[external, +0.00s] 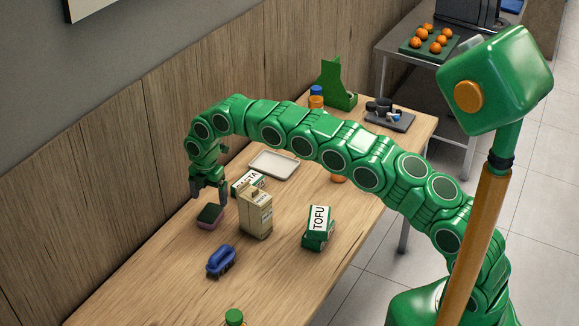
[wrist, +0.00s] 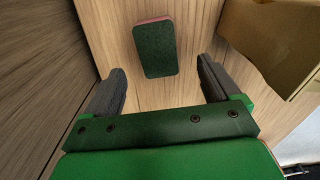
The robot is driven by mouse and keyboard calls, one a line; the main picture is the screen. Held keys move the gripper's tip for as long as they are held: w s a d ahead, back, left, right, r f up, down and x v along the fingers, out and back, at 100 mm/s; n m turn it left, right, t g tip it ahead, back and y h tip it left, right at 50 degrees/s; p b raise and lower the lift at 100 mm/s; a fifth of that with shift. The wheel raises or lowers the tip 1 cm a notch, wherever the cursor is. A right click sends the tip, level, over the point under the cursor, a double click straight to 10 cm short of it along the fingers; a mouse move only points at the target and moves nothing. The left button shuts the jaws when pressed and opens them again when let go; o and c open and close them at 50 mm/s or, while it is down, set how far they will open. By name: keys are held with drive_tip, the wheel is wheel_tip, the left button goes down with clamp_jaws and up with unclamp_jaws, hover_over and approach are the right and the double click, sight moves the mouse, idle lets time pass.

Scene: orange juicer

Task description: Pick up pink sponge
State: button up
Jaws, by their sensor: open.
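The pink sponge (external: 209,217) lies flat on the wooden table near the wall, with a dark green scouring top and a pink underside. In the wrist view the sponge (wrist: 155,49) sits ahead of and between the fingers, green face up, with a thin pink edge at its top. My gripper (external: 208,199) is open, pointing down just above the sponge. In the wrist view the gripper (wrist: 164,85) has its two dark fingers spread wide, with nothing between the tips. I cannot tell the exact height gap to the sponge.
A beige carton (external: 255,212) stands right of the sponge; its brown side (wrist: 272,40) is near the right finger. A pasta box (external: 247,184), a blue brush-like object (external: 221,261) and a tofu pack (external: 318,228) are nearby. The wood-panelled wall (external: 110,170) is close on the left.

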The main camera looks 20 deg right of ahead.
sight(210, 212)
drive_tip(key=shift+a+f, duration=0.2)
drive_tip(key=shift+f, duration=3.65)
drive_tip(key=c, duration=1)
